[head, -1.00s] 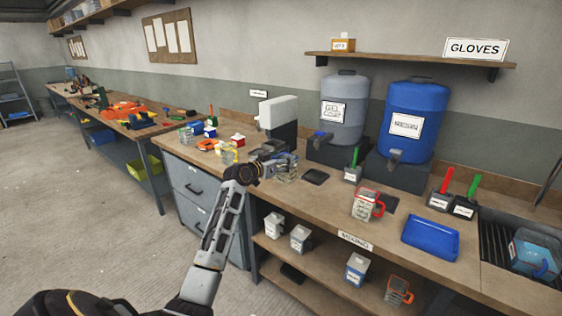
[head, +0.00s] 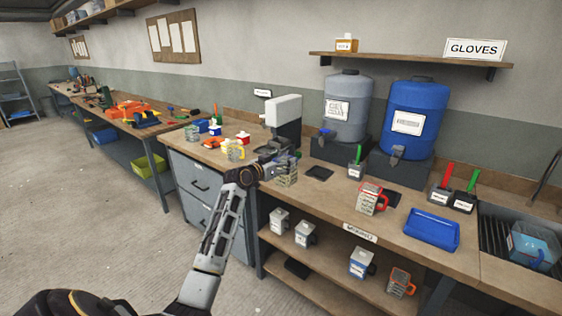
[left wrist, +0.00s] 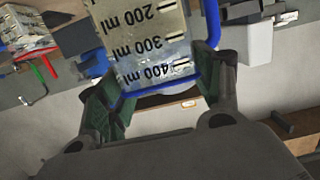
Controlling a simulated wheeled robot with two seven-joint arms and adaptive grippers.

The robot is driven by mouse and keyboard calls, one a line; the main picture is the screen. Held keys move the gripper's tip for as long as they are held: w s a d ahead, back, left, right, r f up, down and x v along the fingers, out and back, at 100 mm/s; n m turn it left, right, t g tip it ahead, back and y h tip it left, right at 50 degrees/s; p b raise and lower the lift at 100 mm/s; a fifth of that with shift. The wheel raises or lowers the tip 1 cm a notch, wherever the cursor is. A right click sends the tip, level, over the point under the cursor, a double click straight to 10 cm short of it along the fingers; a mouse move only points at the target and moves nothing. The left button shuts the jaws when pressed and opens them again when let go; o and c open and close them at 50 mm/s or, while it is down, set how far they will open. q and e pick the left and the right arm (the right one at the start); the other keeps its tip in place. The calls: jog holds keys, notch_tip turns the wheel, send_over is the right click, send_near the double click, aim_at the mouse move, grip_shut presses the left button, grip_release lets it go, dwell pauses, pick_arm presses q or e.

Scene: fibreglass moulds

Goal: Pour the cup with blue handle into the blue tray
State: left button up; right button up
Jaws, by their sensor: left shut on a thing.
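The cup with blue handle (left wrist: 147,42) is a clear measuring cup with ml marks and a blue rim, seen upside down in the left wrist view. My left gripper (left wrist: 158,88) is shut on it, one finger on each side. In the head view my left gripper (head: 268,173) holds the cup (head: 287,178) over the counter's front edge; its handle is hard to make out there. Its contents cannot be made out. The blue tray (head: 432,230) lies on the counter to the right, apart from the cup. My right gripper is not in view.
A red-handled cup (head: 372,199) stands on the counter (head: 325,200) between my gripper and the tray. Grey (head: 347,108) and blue (head: 414,115) drums stand behind. A sink (head: 490,235) holding another blue-handled container (head: 533,246) is at the right.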

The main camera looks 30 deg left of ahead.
pick_arm(q)
jog(key=shift+s+d+f, duration=0.1)
jog(key=shift+d+f, duration=0.25)
jog(key=shift+f, duration=0.05)
jog(key=shift+s+d+f, duration=0.15)
jog(key=shift+s+d, duration=0.05)
jog(key=shift+s, duration=0.15)
jog(key=s+d+f+y, duration=0.1)
jog(key=s+d+f, duration=2.1)
jog(key=d, duration=0.1)
jog(key=shift+n, duration=0.4)
jog(key=shift+f, duration=0.1)
